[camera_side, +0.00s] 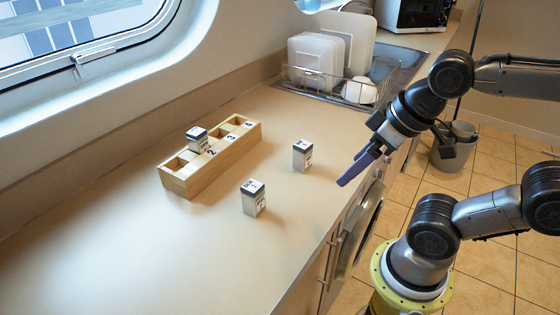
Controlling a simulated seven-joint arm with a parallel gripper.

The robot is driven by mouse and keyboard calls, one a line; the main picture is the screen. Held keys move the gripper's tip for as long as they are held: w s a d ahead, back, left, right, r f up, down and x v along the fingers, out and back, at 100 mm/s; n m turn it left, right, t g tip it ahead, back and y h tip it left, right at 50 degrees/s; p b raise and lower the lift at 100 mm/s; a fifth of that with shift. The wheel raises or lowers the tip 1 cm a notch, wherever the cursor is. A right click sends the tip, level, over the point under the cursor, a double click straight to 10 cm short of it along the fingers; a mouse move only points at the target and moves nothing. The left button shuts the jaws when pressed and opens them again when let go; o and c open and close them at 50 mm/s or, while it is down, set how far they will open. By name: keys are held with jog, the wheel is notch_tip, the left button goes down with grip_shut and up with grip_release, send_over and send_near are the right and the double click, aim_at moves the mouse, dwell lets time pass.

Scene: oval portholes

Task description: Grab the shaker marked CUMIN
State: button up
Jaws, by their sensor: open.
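Three small white shakers with dark tops are in view, and their labels are too small to read, so I cannot tell which is marked CUMIN. One shaker (253,199) stands on the counter at the front. Another shaker (302,156) stands on the counter further right, nearest my gripper. A third shaker (197,139) sits in a slot of the wooden rack (213,169). My gripper (355,166), with blue-purple fingers, is open and empty. It hangs near the counter's right edge, to the right of the shakers and apart from them.
The rack has numbered slots, several of them empty. A dish rack (335,85) with white dishes stands at the back beside the sink (398,62). The window wall bounds the left. The counter (130,255) is clear at the front left.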

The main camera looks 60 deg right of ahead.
aim_at(201, 137)
jog(key=w+r+t, duration=0.4)
jog(key=w, duration=0.7)
jog(key=w+r+t, duration=0.4)
jog(key=w+r, duration=0.1)
jog(key=w, duration=0.7)
jog(key=w+f, duration=0.5)
jog(key=w+a+f, duration=0.1)
jog(key=w+f, duration=0.4)
jog(key=w+a+f, duration=0.1)
jog(key=w+f, duration=0.4)
jog(key=shift+w+f, duration=0.1)
jog(key=shift+f, duration=0.3)
jog(key=shift+x, duration=3.05)
jog(key=shift+f, duration=0.15)
grip_shut()
